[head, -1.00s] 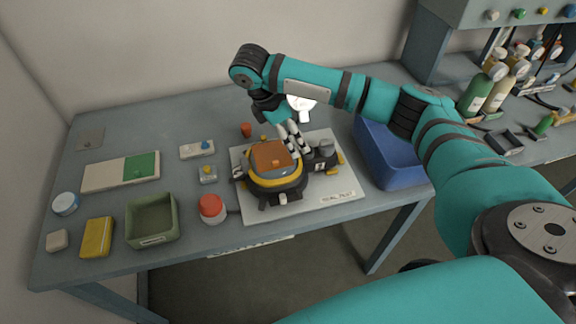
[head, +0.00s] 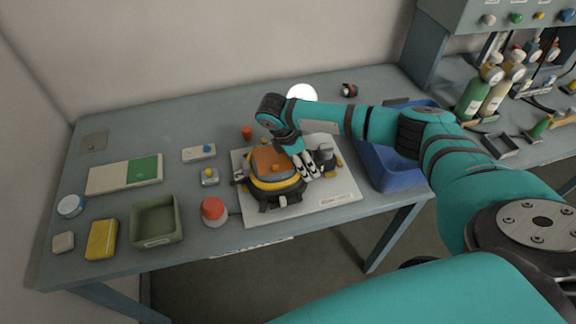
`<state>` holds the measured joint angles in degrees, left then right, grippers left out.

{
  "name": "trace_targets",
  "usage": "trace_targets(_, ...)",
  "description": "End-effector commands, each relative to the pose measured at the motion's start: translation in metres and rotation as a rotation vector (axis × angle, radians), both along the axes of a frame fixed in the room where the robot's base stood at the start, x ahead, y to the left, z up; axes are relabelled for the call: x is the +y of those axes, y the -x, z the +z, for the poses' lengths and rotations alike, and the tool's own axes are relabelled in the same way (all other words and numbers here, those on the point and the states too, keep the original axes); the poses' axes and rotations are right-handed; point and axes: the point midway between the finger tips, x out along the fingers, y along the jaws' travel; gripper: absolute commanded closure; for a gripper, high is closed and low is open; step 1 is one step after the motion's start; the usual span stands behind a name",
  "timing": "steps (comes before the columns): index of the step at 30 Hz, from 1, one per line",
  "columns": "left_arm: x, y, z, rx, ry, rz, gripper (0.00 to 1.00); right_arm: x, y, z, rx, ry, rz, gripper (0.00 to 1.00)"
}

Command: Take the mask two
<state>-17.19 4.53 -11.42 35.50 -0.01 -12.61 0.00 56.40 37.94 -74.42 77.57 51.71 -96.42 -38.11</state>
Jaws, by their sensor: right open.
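A mask (head: 274,183) with an orange-brown lens, a yellow rim and a black body lies on a white board (head: 332,204) with a printed label at its front edge. My right gripper (head: 309,171) is open over the board, at the right side of the mask, pointing down. Its fingers overlap the mask's right edge in the picture, and I cannot tell whether they touch it. A dark part with a grey top (head: 326,155) and a yellow piece stands just right of the fingers. My left gripper is not in view.
A blue bin (head: 397,178) stands right of the board, partly behind my right arm. A red-capped jar (head: 214,212), a green tray (head: 157,238), a yellow box (head: 102,239) and a white-green panel (head: 125,174) are on the left. Gas cylinders (head: 470,98) stand at the back right.

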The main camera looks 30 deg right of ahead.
Motion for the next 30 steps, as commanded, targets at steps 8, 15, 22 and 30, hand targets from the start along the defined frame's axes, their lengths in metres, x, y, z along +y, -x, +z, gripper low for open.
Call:
trace_targets(8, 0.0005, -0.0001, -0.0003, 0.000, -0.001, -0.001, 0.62, 0.0002, 0.0001, 0.0001, 0.000, 0.000, 0.000, 0.38)
trace_targets(15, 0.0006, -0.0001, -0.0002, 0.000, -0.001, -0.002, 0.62, 0.0006, -0.0001, 0.0003, 0.000, -0.001, 0.000, 0.69)
trace_targets(22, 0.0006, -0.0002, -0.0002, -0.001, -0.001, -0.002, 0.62, 0.0013, -0.0003, 0.0002, -0.001, -0.002, 0.001, 0.99)
trace_targets(30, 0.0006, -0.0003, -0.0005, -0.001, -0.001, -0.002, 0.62, 0.0019, -0.0015, 0.0024, -0.005, -0.004, 0.002, 0.99)
